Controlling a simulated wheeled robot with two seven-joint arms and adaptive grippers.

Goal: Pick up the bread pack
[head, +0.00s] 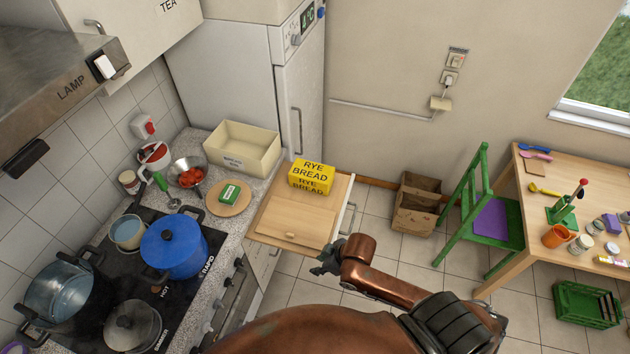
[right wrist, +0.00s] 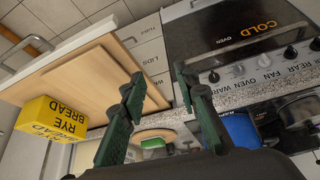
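The bread pack (head: 312,177) is a yellow block with black "RYE BREAD" lettering. It sits on the far part of a light wooden board (head: 290,222) at the counter's end. In the right wrist view the pack (right wrist: 50,120) is at the lower left, apart from my fingers. My right gripper (head: 328,262) is near the board's front right corner, nearer to me than the pack. In the right wrist view its two dark green fingers (right wrist: 160,75) are spread with nothing between them. My left gripper is not in view.
A cream bin (head: 242,148) stands behind the board to the left. A blue pot (head: 174,246) and other pans are on the stove at left. A green chair (head: 488,222) and wooden table are at right.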

